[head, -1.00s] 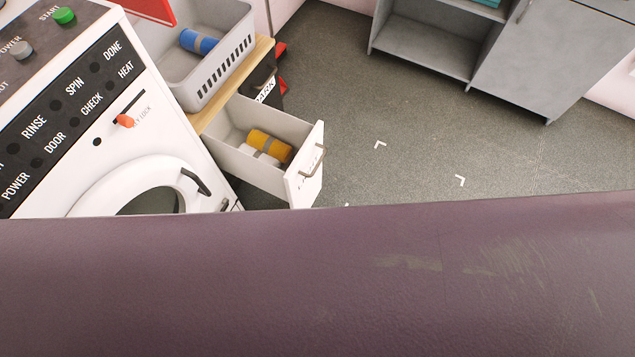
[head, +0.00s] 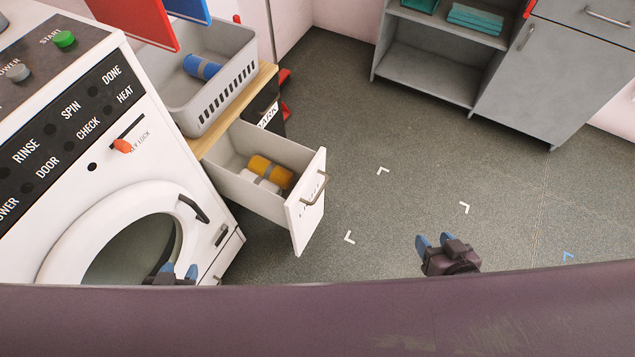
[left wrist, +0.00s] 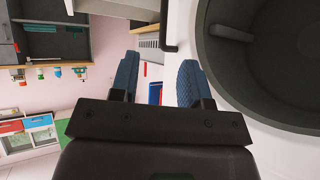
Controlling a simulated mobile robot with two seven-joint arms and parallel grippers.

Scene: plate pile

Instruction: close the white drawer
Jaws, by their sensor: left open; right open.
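The white drawer (head: 306,205) stands pulled out below a wooden top, with a metal handle (head: 316,188) on its front. Orange and white rolled items (head: 265,172) lie inside it. My left gripper (head: 179,272) is low in front of the washer door, left of the drawer and apart from it. In the left wrist view its two blue fingers (left wrist: 157,82) are spread with nothing between them. My right gripper (head: 433,243) is open and empty over the floor, right of the drawer and apart from it.
A white washing machine (head: 75,150) with a round door stands left of the drawer. A grey basket (head: 222,85) holding a blue roll (head: 202,67) sits on the wooden top (head: 268,72). A grey cabinet (head: 555,85) stands at the back right. The floor between is clear.

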